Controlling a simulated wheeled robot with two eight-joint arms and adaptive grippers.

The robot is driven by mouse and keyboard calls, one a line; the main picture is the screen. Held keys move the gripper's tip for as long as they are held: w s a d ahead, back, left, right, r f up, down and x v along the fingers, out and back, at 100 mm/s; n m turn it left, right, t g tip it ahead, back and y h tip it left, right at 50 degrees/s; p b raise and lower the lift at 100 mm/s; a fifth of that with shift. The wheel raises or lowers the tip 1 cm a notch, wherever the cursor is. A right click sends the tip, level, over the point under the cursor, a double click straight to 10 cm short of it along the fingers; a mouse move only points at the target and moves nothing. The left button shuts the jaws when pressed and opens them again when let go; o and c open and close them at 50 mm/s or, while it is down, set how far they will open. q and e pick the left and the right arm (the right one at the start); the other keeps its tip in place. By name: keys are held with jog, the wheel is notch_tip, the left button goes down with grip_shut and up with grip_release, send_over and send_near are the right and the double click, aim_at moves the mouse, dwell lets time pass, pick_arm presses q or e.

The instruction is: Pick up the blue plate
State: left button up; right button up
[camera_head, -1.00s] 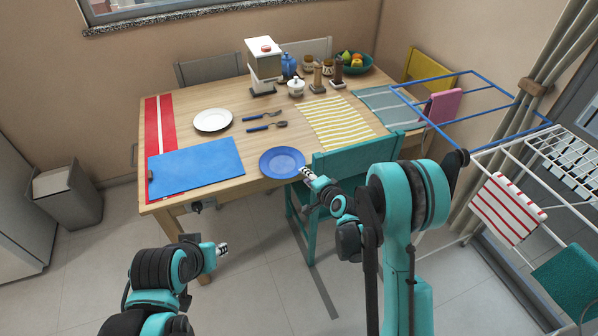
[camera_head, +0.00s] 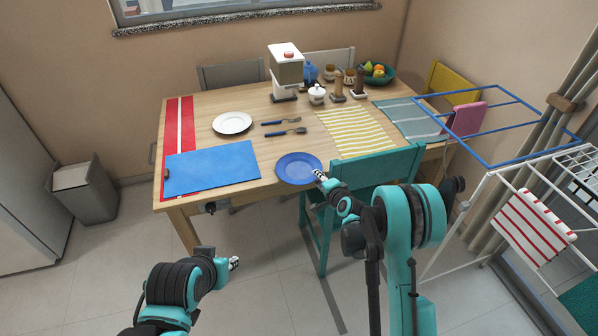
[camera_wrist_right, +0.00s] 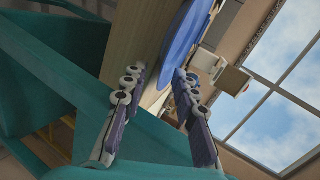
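The blue plate (camera_head: 298,168) lies flat at the front edge of the wooden table, left of the teal chair. My right gripper (camera_head: 319,174) is at the plate's near right edge. In the right wrist view its two fingers (camera_wrist_right: 160,88) are spread apart with nothing held. The blue plate (camera_wrist_right: 187,42) shows edge-on just beyond the fingertips there, closer to the right finger. Whether they touch cannot be told. My left gripper (camera_head: 234,263) hangs over the floor in front of the table, away from the plate; its finger opening is too small to judge.
The teal chair (camera_head: 372,170) stands close beside my right gripper. A blue folder-like mat (camera_head: 212,167), a white plate (camera_head: 232,123) and a fork and spoon lie left of and behind the blue plate. A drying rack (camera_head: 500,205) stands at right.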

grip_shut()
jog(key=shift+r, duration=0.1)
